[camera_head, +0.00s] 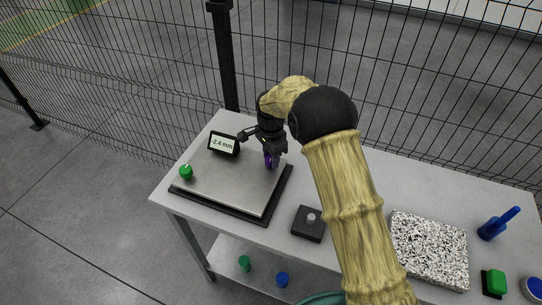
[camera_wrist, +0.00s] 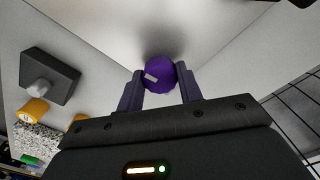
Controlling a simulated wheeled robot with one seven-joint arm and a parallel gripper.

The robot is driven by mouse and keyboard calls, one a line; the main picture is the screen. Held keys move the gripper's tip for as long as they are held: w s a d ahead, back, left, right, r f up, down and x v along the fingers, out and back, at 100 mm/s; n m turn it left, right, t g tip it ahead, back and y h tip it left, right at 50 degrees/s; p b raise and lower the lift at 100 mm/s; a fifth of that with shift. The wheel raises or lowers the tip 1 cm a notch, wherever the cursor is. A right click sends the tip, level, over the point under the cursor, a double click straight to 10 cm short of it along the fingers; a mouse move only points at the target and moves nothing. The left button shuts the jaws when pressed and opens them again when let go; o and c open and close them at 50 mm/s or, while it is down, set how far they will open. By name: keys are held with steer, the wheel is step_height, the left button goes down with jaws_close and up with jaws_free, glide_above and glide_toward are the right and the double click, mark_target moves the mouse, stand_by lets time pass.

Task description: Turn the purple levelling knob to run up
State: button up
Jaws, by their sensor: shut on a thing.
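The purple levelling knob (camera_head: 269,161) sits at the right back part of a grey metal levelling plate (camera_head: 227,182). My gripper (camera_head: 271,152) is over it from above. In the wrist view the knob (camera_wrist: 160,74) is between the two fingers of my gripper (camera_wrist: 160,82), which are shut on it. A pale mark shows on the knob's top. A small display (camera_head: 223,144) at the plate's back left reads -2.4 mm. A green knob (camera_head: 186,172) stands at the plate's left corner. My wrist hides part of the plate's back edge.
A dark box with a grey button (camera_head: 308,223) lies right of the plate. A speckled slab (camera_head: 430,249), a blue-handled tool (camera_head: 498,224) and a green block (camera_head: 494,283) lie at the right. A wire mesh fence (camera_head: 150,75) stands behind the table.

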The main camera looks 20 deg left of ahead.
steer(key=n, duration=0.4)
steer(key=shift+r+n, duration=0.1)
steer(key=shift+n, duration=0.2)
steer(key=n, duration=0.4)
steer(key=shift+n, duration=0.3)
steer(key=n, duration=0.4)
steer(key=shift+n, duration=0.3)
steer(key=n, duration=0.4)
steer(key=shift+p, duration=0.4)
steer(key=n, duration=0.4)
steer(key=n+p, duration=0.1)
steer(key=n, duration=0.3)
steer(key=shift+w+r+n, duration=0.1)
steer(key=shift+n, duration=0.2)
steer(key=n+p, duration=0.1)
steer(key=n, duration=0.3)
steer(key=shift+n+p, duration=0.3)
steer(key=shift+n, duration=1.6)
